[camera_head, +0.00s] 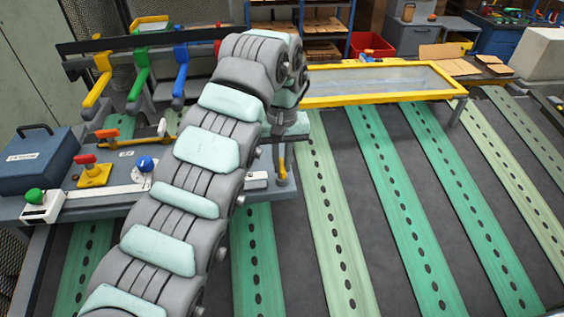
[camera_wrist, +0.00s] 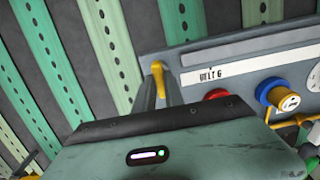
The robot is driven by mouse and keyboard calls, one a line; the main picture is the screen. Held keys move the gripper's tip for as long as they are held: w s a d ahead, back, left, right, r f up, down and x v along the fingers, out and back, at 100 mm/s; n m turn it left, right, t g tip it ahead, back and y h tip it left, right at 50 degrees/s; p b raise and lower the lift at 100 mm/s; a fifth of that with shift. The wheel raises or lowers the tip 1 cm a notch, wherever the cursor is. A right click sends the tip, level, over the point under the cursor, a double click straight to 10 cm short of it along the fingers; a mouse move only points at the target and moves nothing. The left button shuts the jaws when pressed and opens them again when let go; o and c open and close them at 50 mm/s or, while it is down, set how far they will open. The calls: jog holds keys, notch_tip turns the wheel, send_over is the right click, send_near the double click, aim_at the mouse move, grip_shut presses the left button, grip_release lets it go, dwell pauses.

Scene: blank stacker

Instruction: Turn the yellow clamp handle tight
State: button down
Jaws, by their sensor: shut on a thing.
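The yellow clamp handle (camera_wrist: 159,77) stands at the edge of the grey panel labelled BELT 6 in the wrist view. My gripper (camera_wrist: 158,92) is shut on it, with grey fingers on both sides of the handle. In the head view a yellow piece (camera_head: 283,171) shows below my wrist at the panel's right end. My arm covers most of the gripper there, and the handle's lower part is hidden.
A red knob (camera_wrist: 216,94) and a blue knob (camera_wrist: 272,92) sit beside the handle. Yellow, green and blue levers hang from a dark bar (camera_head: 150,40) behind. A yellow-framed tray (camera_head: 450,88) lies right.

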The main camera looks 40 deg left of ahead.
aim_at(282, 165)
jog(key=c, duration=1.4)
grip_release()
jog(key=shift+c, duration=0.2)
jog(key=shift+r, duration=0.5)
notch_tip(282, 165, up, 10)
jog(key=p, duration=0.8)
